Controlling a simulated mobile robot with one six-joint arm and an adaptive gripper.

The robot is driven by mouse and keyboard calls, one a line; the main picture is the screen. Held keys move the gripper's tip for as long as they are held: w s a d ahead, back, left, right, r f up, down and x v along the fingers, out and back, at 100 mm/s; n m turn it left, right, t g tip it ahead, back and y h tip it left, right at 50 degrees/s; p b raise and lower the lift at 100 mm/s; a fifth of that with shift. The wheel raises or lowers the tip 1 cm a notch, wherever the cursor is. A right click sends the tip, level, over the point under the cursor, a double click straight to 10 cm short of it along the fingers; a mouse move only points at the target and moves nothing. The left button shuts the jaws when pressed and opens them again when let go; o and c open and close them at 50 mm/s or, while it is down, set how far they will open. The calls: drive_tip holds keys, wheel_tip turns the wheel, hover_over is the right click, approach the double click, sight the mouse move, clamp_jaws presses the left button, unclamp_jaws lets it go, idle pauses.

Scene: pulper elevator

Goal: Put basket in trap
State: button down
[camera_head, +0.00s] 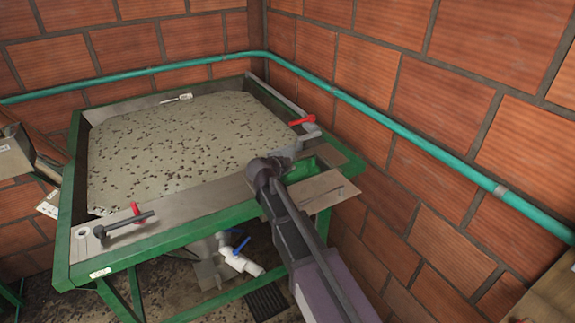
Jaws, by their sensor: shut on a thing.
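My arm reaches in from the lower right to the front right part of a green-framed metal tank. My gripper (272,168) is at its far end, over the tank's front ledge near the right corner.
The tank (170,213) holds murky liquid with dark floating bits. Red-handled valves (303,121) (136,210) stick up at its right side and front left. A blue-handled white valve (240,258) hangs below. Brick walls and a green pipe (420,155) close off the back and right.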

drive_tip(key=shift+f, duration=0.3)
drive_tip(key=c, duration=0.6)
unclamp_jaws()
drive_tip(key=shift+c, duration=0.2)
drive_tip(key=shift+r, duration=0.15)
drive_tip(key=shift+r+p, duration=0.6)
drive_tip(key=shift+r, duration=0.05)
drive_tip(key=p+v, duration=0.5)
drive_tip(key=v, duration=0.7)
drive_tip(key=shift+s+f, duration=0.1)
drive_tip(key=shift+f, duration=0.05)
